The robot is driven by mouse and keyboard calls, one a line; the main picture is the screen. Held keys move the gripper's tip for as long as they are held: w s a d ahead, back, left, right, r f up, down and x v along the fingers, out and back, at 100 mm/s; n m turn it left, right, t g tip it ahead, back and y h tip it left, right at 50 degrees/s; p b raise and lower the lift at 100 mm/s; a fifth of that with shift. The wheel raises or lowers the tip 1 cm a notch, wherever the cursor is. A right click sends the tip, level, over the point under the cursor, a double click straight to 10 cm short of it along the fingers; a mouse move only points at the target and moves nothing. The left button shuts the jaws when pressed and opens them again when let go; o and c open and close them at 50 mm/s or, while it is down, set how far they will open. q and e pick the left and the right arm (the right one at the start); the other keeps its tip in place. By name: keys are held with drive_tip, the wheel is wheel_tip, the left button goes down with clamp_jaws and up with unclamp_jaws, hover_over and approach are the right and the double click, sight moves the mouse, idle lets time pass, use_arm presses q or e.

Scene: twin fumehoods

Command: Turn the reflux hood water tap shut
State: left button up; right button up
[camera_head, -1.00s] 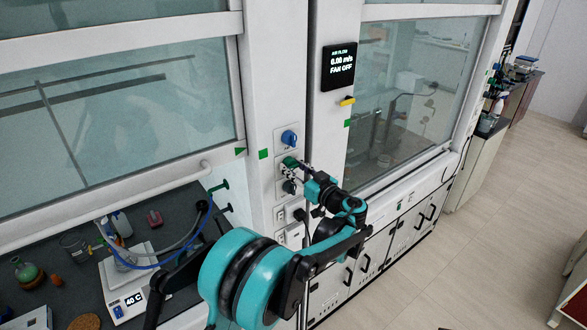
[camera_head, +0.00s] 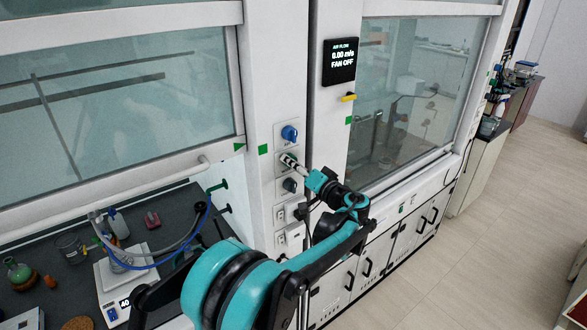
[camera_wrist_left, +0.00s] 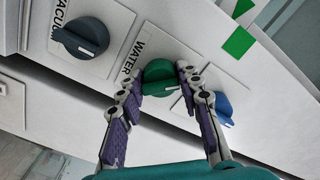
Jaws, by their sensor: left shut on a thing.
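The green water tap knob (camera_wrist_left: 160,76) sits on the fumehood post beside its WATER label in the left wrist view. My left gripper (camera_wrist_left: 160,80) has a finger on each side of the knob and is shut on it. In the head view my left gripper (camera_head: 288,160) reaches the post from the lower right, and its fingers mostly hide the green knob. My right gripper is not in view.
A blue knob (camera_head: 290,134) is just above and a dark grey VACUUM knob (camera_head: 290,185) just below, both close to the fingers. Switches (camera_head: 280,215) are lower on the post. The left hood's bench holds a balance (camera_head: 115,300) and glassware. Open floor lies right.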

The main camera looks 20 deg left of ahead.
use_arm(q)
drive_tip(key=m+b, duration=0.1)
drive_tip(key=m, duration=0.3)
drive_tip(key=shift+m, duration=0.3)
drive_tip(key=shift+r+m+b, duration=0.15)
drive_tip(key=shift+m+b, duration=0.3)
drive_tip(key=shift+m, duration=1.55)
drive_tip(key=o, duration=1.2)
drive_tip(key=shift+c, duration=0.2)
drive_tip(key=v, duration=1.2)
